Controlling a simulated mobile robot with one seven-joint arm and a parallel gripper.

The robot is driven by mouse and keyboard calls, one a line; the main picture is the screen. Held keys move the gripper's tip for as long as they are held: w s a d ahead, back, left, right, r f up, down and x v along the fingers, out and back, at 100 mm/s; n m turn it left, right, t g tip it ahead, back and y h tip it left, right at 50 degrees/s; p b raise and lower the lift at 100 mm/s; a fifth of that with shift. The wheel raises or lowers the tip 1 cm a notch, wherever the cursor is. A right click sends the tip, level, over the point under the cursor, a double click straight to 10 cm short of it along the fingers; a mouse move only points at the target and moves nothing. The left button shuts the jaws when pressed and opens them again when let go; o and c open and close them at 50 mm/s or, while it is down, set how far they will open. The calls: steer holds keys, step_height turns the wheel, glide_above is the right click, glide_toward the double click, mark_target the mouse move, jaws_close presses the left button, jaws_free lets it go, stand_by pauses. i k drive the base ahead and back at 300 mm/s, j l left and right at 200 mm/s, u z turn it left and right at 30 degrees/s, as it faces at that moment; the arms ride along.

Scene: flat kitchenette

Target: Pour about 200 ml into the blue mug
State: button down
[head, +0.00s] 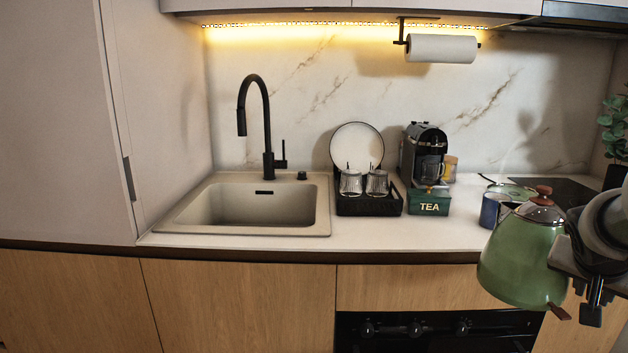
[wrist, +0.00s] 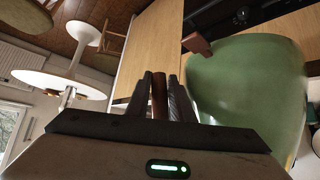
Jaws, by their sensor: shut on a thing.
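A green kettle (head: 520,262) with a dark lid and brown knob hangs in front of the counter at the right of the head view. It looks roughly upright, lid up. It also fills the right of the wrist view (wrist: 245,85). My gripper (head: 592,296) is at the kettle's right side. In the wrist view its fingers (wrist: 160,98) are shut on a brown bar, apparently the kettle's handle. The blue mug (head: 489,211) stands on the counter behind the kettle, which hides its right part. The inside of the mug and the kettle's spout cannot be made out.
A green TEA box (head: 429,204), a coffee machine (head: 424,150) and a black rack (head: 368,206) with glasses and a plate stand left of the mug. The sink (head: 247,206) is further left. A dark hob (head: 545,188) and a plant (head: 614,130) are at right.

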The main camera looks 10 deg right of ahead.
mark_target(489, 205)
steer(key=i+l, duration=0.1)
steer(key=l, duration=0.3)
steer(key=i+l, duration=0.15)
steer(key=l, duration=0.2)
steer(key=i+l, duration=0.1)
steer(key=l, duration=0.3)
